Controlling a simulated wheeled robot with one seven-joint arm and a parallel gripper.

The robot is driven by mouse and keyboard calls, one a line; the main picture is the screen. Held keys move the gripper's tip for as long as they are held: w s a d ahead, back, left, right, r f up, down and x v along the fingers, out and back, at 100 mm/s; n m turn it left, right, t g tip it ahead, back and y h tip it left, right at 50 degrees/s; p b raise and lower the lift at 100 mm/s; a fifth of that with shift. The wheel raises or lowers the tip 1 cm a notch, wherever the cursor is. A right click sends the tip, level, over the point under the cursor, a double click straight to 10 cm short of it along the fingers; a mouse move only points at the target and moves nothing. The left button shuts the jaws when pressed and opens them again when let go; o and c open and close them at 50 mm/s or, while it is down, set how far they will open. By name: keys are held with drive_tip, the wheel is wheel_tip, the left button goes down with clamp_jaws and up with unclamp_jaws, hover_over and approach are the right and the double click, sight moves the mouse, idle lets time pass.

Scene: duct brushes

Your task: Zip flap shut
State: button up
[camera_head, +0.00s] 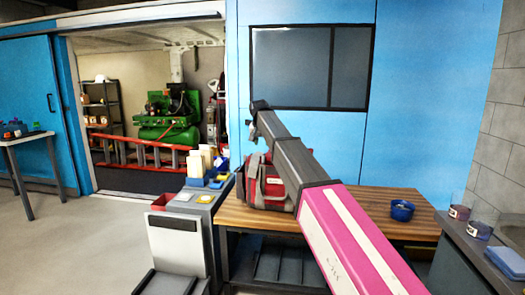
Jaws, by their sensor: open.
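A red and grey bag (268,190) sits at the left part of the wooden table (325,208). It looks like the thing with the flap. My arm passes in front of its right side, and the flap and its zip are too small and too covered to make out. My gripper (251,132) is small and dark at the far end of my arm, above the bag and apart from it. It is open, with nothing seen in it.
A blue bowl (402,210) stands on the table's right part. A grey counter (195,200) with blue bins (212,178) adjoins the left side. A dark counter with jars (479,230) is at the right. A blue wall (300,150) stands behind.

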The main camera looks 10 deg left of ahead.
drive_tip(key=shift+v, duration=1.15)
drive_tip(key=s+d+f+g, duration=0.1)
drive_tip(key=s+d+f, duration=0.3)
drive_tip(key=d+f, duration=0.5)
drive_tip(key=s+d+f+g, duration=0.1)
drive_tip(key=s+d+f, duration=0.45)
drive_tip(key=f, duration=0.55)
drive_tip(key=s+d+f, duration=0.3)
drive_tip(key=d+f, duration=0.6)
drive_tip(key=f, duration=0.1)
drive_tip(key=s+d+f+g, duration=0.1)
drive_tip(key=s+d+f, duration=0.6)
drive_tip(key=s, duration=0.4)
drive_tip(key=s+d+f+g, duration=0.1)
drive_tip(key=s+d+f, duration=0.7)
drive_tip(key=s, duration=0.4)
drive_tip(key=shift+s+f+g, duration=0.15)
drive_tip(key=shift+f+g, duration=0.15)
drive_tip(key=shift+f, duration=0.35)
drive_tip(key=shift+d, duration=0.1)
